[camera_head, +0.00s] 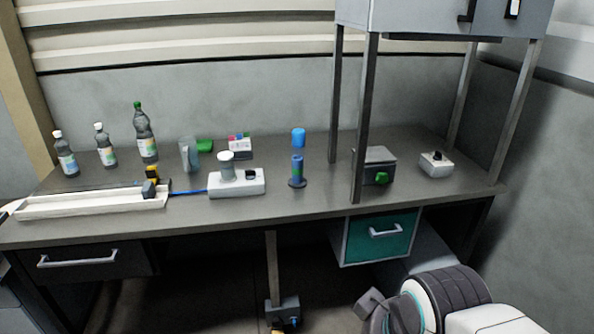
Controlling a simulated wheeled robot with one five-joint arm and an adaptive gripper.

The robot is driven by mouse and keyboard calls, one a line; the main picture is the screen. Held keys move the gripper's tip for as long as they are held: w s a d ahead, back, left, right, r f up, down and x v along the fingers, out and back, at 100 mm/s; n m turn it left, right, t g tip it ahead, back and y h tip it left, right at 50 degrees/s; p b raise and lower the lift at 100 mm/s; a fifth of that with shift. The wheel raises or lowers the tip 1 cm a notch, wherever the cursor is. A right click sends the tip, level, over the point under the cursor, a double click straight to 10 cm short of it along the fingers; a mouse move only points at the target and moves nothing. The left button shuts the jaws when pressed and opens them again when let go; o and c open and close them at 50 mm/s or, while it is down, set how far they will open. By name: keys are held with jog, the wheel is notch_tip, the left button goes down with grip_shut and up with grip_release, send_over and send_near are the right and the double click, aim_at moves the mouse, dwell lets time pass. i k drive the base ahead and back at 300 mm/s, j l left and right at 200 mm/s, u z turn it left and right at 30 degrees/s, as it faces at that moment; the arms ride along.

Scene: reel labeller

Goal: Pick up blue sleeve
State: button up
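A light blue short cylinder (298,137) stands toward the back of the grey workbench, right of the middle. In front of it, a darker blue upright cylinder (297,168) with a greenish band stands on a dark round base. I cannot tell which of the two is the blue sleeve. My arm (450,300) shows at the lower right, below and in front of the bench edge, well apart from both. A grey part at its left end may belong to my gripper, but its fingers are not clear.
Left of the blue cylinders is a white block device (237,184). A white tray (95,202) and several bottles stand farther left. A dark shelf post (365,120) rises to their right, beside a grey box (376,166). The front bench strip below the cylinders is clear.

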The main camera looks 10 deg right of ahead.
aim_at(297, 170)
jog(key=i+j+z, duration=0.2)
jog(key=i+j, duration=0.4)
jog(key=i, duration=0.25)
jog(key=i+j+z, duration=0.15)
jog(key=i+j, duration=0.55)
jog(key=i, duration=0.05)
